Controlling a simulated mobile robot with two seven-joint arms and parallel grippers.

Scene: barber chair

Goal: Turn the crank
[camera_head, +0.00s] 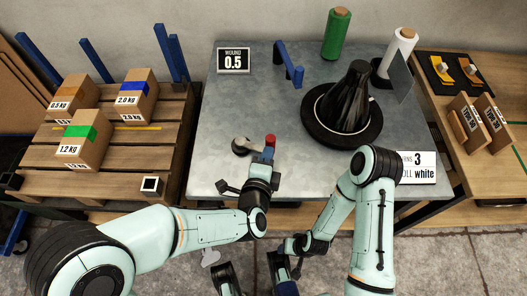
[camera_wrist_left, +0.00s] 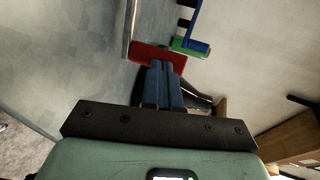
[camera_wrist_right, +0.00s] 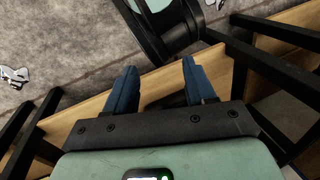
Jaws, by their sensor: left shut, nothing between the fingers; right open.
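The crank has a round grey hub (camera_head: 241,145) on the near part of the metal table, and an upright red handle (camera_head: 270,140) to its right. My left gripper (camera_head: 266,154) is shut with nothing between its fingers, right by the red handle. In the left wrist view the red handle (camera_wrist_left: 150,55) shows just beyond the shut blue fingertips (camera_wrist_left: 165,68); whether they touch it I cannot tell. A black wrapped bundle (camera_head: 350,92) stands on a round black turntable (camera_head: 317,132). My right gripper (camera_wrist_right: 160,80) is open and empty, low before the table's front edge.
A green roll (camera_head: 336,36) and white roll (camera_head: 397,55) stand at the back, near a blue bracket (camera_head: 289,65). Boxes sit on a pallet (camera_head: 35,185) at left. A wooden table (camera_head: 432,98) is at right.

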